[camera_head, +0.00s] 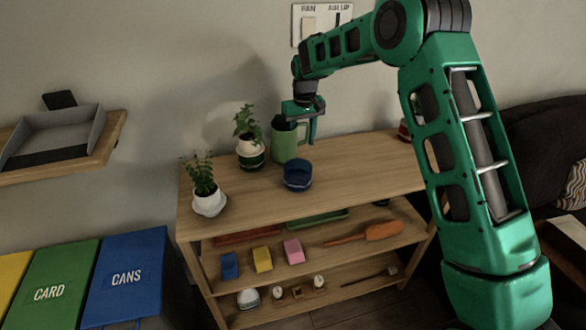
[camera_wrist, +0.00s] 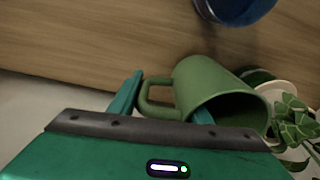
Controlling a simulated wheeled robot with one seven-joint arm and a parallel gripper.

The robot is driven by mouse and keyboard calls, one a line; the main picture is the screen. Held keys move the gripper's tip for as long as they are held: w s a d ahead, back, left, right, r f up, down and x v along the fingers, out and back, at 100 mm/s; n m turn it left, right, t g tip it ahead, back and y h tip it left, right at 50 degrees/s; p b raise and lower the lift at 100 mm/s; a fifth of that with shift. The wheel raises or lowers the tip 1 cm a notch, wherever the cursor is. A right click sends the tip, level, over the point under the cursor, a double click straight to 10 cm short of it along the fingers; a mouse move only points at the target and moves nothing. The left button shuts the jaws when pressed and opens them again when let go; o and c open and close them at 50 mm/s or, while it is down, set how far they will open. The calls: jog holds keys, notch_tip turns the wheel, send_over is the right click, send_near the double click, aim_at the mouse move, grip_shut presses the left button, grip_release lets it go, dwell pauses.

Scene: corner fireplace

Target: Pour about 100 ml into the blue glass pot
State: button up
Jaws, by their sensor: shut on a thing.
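I cannot tell whether the jug's base touches the top. Its contents are too dark to make out.
A plant in a green-and-white pot (camera_head: 250,153) stands close to the jug's left. Another plant in a white pot (camera_head: 209,202) is at the top's left end. The wooden top (camera_head: 365,168) is clear right of the blue pot. Shelves below hold small items.

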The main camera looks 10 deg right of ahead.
jog(key=shift+w+f+g, duration=0.15)
jog(key=shift+g, duration=0.35)
dwell(2.7)
